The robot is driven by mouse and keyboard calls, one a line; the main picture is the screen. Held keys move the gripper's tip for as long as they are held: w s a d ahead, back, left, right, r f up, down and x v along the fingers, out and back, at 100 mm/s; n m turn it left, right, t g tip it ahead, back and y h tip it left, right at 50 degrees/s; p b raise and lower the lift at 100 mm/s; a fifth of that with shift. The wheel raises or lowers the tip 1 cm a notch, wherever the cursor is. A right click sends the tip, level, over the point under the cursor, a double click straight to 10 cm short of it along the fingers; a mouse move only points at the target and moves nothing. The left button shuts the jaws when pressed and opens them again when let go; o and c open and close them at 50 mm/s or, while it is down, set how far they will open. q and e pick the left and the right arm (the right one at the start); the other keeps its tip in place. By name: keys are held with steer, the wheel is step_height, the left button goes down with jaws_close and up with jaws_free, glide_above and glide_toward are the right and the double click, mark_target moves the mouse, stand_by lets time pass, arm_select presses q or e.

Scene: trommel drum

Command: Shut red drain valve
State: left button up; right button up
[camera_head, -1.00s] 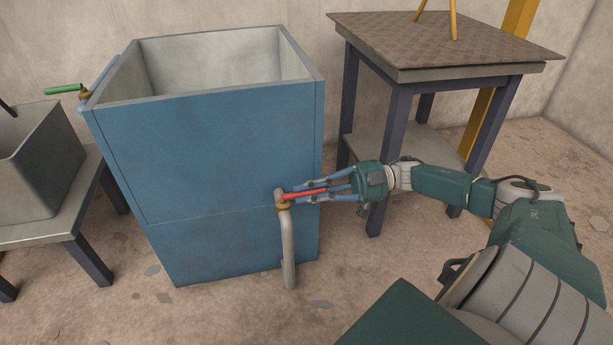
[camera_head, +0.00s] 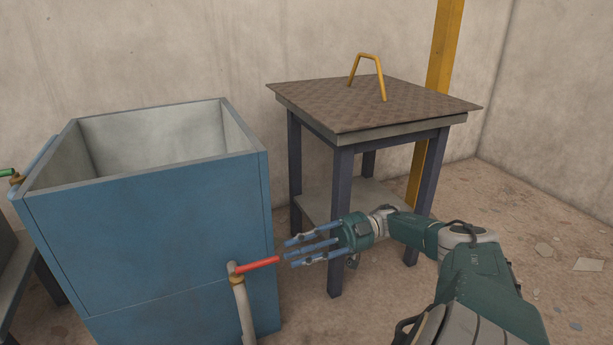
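The red drain valve handle (camera_head: 258,263) sits on a brass valve atop a grey drain pipe (camera_head: 244,312), at the front right of the blue tank (camera_head: 150,240). The handle points right, out across the tank's front corner, roughly level. My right gripper (camera_head: 288,250) is just right of the handle's free end, with its fingers spread apart and pointing left. A small gap seems to show between the fingertips and the handle; nothing is between the fingers. My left gripper is not in view.
A table with a brown plate top (camera_head: 400,105) and a yellow handle (camera_head: 380,78) stands behind my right arm. A green-handled valve (camera_head: 8,172) is at the tank's left edge. A yellow post (camera_head: 440,60) stands by the wall.

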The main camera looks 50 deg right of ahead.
steer(key=shift+v, duration=1.35)
